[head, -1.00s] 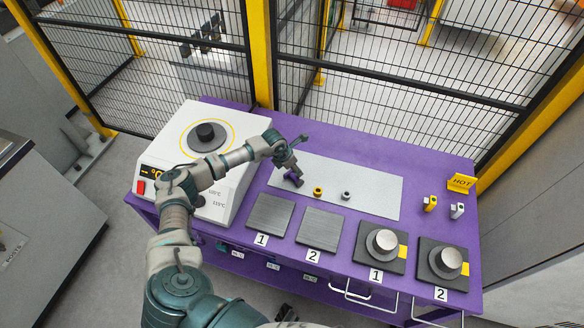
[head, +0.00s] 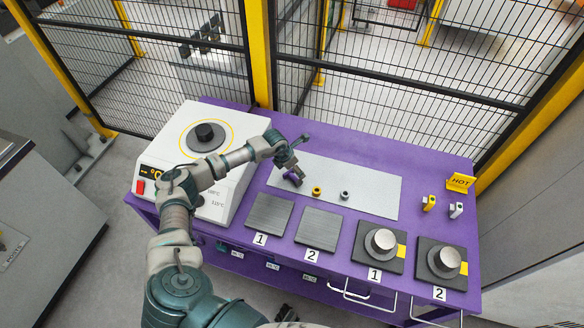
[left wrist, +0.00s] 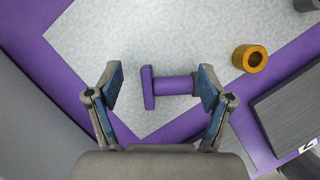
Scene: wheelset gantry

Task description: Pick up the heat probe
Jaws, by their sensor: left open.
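A purple T-shaped piece, apparently the heat probe (left wrist: 172,85), lies on the pale grey mat (left wrist: 185,35). It has a flat bar at one end and a round shaft. In the head view the probe (head: 292,178) shows at the mat's left end, partly covered by my gripper. My left gripper (head: 294,163) is above it. In the left wrist view my left gripper (left wrist: 160,88) is open, one finger on each side of the probe, with a gap on the bar side. The right finger is close to the shaft's end; I cannot tell if they touch. My right gripper is not in view.
A yellow ring (head: 316,191) and a small grey ring (head: 345,195) lie to the right on the mat. A white heater box (head: 225,190) stands at left. Dark plates (head: 270,213) and metal-topped blocks (head: 381,242) line the purple table's front. A mesh fence (head: 400,80) stands behind.

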